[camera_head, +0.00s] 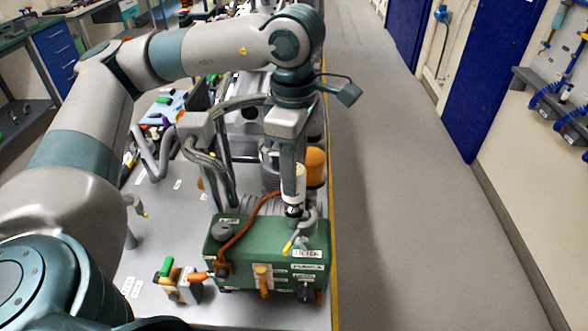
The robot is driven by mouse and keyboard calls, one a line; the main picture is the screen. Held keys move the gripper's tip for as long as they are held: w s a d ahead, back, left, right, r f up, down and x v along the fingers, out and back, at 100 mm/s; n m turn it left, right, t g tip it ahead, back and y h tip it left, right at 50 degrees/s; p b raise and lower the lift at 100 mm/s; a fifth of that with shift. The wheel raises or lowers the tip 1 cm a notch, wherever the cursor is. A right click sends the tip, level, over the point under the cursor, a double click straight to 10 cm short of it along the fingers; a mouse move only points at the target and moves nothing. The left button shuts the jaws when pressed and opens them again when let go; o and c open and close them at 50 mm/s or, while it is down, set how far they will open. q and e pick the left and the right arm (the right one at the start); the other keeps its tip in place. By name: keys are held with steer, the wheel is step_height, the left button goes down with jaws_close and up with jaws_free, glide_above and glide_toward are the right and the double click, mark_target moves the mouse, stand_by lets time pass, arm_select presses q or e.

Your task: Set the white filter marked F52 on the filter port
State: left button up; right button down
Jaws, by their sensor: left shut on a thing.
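My left gripper (292,172) reaches down from above and is shut on a white cylindrical filter (293,188). The filter hangs upright over the back right of a green pump box (258,244). A dark piece shows right under the filter; I cannot tell whether it is the filter's lower end or the filter port. A label reading FILTER (307,253) is on the box top, close in front. The F52 marking is too small to read. My right gripper is not in view.
A grey metal fitting with a yellow tip (290,246) stands close to the filter. An orange-brown hose (245,226) crosses the box. An orange cylinder (315,165) stands behind. A small block with a green top (178,280) is at left. The floor at right is clear.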

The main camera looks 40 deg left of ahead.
arm_select(q)
steer(key=shift+f+b, duration=0.1)
steer(key=shift+b, duration=0.25)
stand_by(1.1)
steer(key=o, duration=1.3)
steer(key=shift+c, duration=0.2)
steer(key=shift+s, duration=0.15)
steer(key=shift+r, duration=0.3)
steer(key=shift+r, duration=0.55)
steer(key=r+b, duration=0.1)
steer(key=r, duration=0.2)
steer(key=r+b, duration=0.1)
steer(key=r, duration=0.3)
steer(key=shift+w+b, duration=0.2)
steer(key=shift+b, duration=0.1)
step_height(320, 180, up, 9)
steer(key=shift+s, duration=0.25)
